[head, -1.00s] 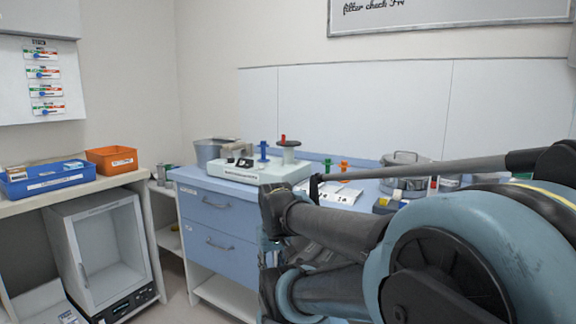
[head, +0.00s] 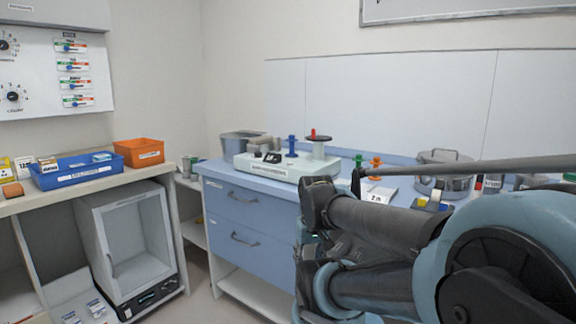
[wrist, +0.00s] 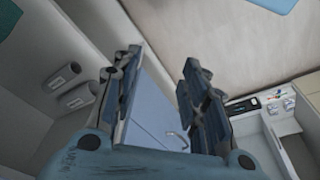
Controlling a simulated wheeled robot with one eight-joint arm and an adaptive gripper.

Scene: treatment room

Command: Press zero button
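No button marked zero can be made out in either view. A pale device (head: 290,168) with a dark knob or control, a blue post and a red-topped spool stands on the blue counter in the head view; its front label is too small to read. A small white item with a dark-marked face (head: 377,197) lies to its right, partly behind my arm. My gripper (wrist: 168,68) shows in the wrist view with its two fingers apart and nothing between them. Beyond the fingers is a blue drawer front with a handle. My gripper's fingertips are not clear in the head view.
A left bench (head: 95,187) bears a blue tray (head: 72,179) and an orange bin (head: 139,153). Metal pots (head: 440,170) stand at the counter's right. A wall panel (head: 45,75) carries dials and sliders. Some floor shows between bench and drawers.

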